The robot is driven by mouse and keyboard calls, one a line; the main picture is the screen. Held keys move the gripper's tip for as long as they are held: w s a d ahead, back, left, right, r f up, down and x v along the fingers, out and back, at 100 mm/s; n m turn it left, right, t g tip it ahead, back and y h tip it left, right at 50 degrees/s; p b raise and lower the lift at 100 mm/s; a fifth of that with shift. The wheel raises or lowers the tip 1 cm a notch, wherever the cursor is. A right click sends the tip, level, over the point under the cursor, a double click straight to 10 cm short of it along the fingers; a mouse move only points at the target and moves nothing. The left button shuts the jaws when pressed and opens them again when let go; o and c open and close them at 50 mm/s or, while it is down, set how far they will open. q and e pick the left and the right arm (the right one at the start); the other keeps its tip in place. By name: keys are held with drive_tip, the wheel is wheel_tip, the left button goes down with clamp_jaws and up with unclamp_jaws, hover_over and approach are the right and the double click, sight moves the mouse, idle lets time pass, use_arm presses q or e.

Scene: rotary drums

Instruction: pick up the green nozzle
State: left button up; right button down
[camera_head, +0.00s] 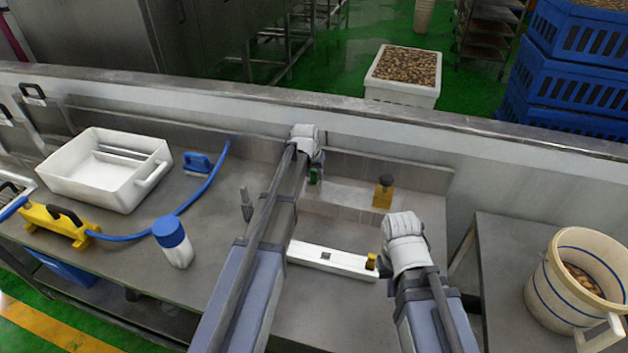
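The green nozzle (314,175) is a small dark green piece by the low back ledge of the workbench. My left gripper (311,160), in a white cover, is directly above it in the picture. The gripper hides the nozzle's upper part, and I cannot tell whether its fingers are closed on it. My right gripper (387,257), also white-covered, is at the right, beside a small yellow piece (371,262) at the end of a long white box (330,258). Its fingers are too small to tell open from shut.
A yellow block with a dark top (382,195) stands right of the green nozzle. A grey upright piece (246,206) stands left of my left arm. A white tub (75,185), a blue-capped bottle (178,252) and a blue brush (197,163) are further left. A bucket (545,300) stands right.

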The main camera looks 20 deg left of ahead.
use_arm(q)
clamp_jaws()
idle(0.4)
wheel_tip(320, 180, up, 10)
drive_tip(key=p, duration=1)
wheel_tip(320, 180, up, 6)
drive_tip(key=p, duration=0.6)
idle(0.4)
